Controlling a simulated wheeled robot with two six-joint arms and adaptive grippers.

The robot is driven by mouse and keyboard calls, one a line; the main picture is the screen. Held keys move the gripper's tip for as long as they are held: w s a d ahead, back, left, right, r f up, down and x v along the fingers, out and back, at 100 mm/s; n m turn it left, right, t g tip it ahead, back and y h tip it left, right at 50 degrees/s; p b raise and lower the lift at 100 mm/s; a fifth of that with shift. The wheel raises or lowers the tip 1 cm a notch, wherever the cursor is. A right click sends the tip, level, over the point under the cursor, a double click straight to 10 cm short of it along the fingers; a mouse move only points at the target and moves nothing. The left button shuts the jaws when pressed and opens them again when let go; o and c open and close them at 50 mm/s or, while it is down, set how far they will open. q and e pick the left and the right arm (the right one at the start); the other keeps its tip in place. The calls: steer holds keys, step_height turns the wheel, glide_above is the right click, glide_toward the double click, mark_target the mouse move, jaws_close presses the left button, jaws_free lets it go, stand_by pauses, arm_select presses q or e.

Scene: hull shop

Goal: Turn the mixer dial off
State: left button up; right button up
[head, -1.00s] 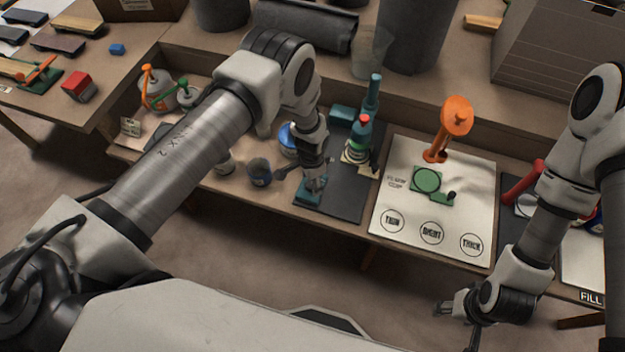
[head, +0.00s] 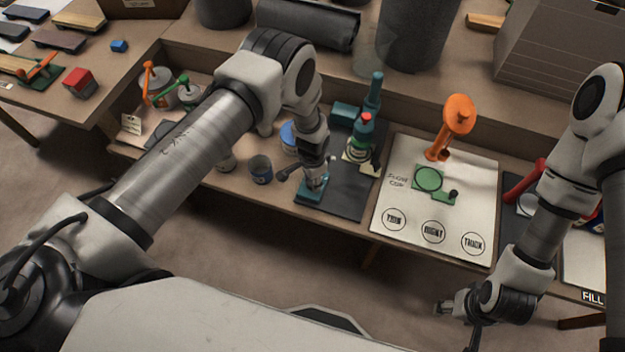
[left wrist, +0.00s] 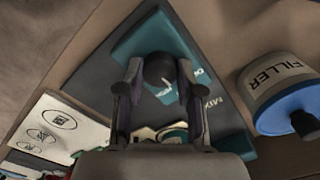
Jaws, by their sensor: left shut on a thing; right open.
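The mixer's teal base (head: 308,194) stands on a dark mat at the front of the bench. My left gripper (left wrist: 157,78) is shut on the dial, one finger on each side. In the head view my left gripper (head: 316,176) comes down over the base and mostly hides the dial. Which mark the dial points to cannot be told. My right gripper (head: 446,308) is open and empty, in front of the bench.
A filler tub (left wrist: 275,92) with a blue rim stands close to the mixer. A dark cup (head: 260,170) is left of my left gripper. A white board (head: 400,200) with printed circles lies to the right.

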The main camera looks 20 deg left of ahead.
arm_select(q)
steer(key=n+b, duration=0.4)
steer(key=shift+f+n, duration=0.2)
steer(key=shift+n, duration=0.1)
steer(key=n+b, duration=0.2)
steer(key=n, duration=0.1)
steer(key=shift+r+n+b, duration=0.15)
steer(key=shift+n+b, duration=0.5)
steer(key=shift+n, duration=0.15)
steer(key=o, duration=1.2)
steer(key=shift+c, duration=0.2)
steer(key=shift+r, duration=0.15)
